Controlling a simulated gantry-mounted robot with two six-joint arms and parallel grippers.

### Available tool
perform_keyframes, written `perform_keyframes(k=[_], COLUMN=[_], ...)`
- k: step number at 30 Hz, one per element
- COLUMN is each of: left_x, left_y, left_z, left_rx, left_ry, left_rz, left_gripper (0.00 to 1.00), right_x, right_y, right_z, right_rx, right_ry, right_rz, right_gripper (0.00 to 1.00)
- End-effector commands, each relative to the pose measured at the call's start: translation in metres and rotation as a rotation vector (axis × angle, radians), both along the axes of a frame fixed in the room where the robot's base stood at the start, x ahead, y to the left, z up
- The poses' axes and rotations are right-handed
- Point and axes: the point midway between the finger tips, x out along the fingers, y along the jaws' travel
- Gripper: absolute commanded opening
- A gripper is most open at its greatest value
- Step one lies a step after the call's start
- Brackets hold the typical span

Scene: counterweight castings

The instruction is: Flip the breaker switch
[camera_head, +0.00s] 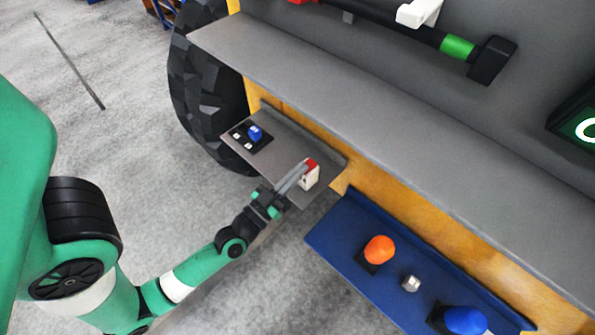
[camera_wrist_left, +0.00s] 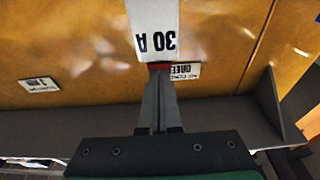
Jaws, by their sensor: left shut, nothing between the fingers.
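The breaker is a small white box (camera_head: 310,179) with a red switch (camera_head: 311,163) on top, standing at the near right end of a grey shelf. In the left wrist view the white breaker face (camera_wrist_left: 155,28) shows "30 A" upside down, and a sliver of the red switch (camera_wrist_left: 158,66) shows at its edge. My left gripper (camera_head: 302,167) is shut and empty, its fingertips right at the red switch. In the left wrist view the closed fingers (camera_wrist_left: 158,75) hide part of the switch; whether they touch it, and its exact position, I cannot tell. My right gripper is not in view.
A black panel (camera_head: 240,142) with a blue knob (camera_head: 254,132) sits farther along the grey shelf (camera_head: 288,146). A blue tray (camera_head: 332,235) with orange and blue knobs is at the lower right. Open floor lies left.

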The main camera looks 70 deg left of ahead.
Motion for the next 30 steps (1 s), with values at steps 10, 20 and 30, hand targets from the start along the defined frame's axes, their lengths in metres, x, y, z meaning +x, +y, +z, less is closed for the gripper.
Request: perform_keyframes(k=[10,20,30], left_x=[-0.001,-0.001,-0.023], left_y=[0.0,-0.001,-0.014], left_z=[-0.024,-0.004,0.011], left_rx=[0.044,0.045,0.042], left_ry=[-0.079,-0.079,-0.074], left_rz=[0.001,0.0,-0.004], left_gripper=[0.0,0.0,0.0], right_x=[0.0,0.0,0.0], right_y=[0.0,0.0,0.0], right_z=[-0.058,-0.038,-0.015], right_rx=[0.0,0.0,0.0], right_ry=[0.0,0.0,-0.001], right_rz=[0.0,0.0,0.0], right_gripper=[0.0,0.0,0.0])
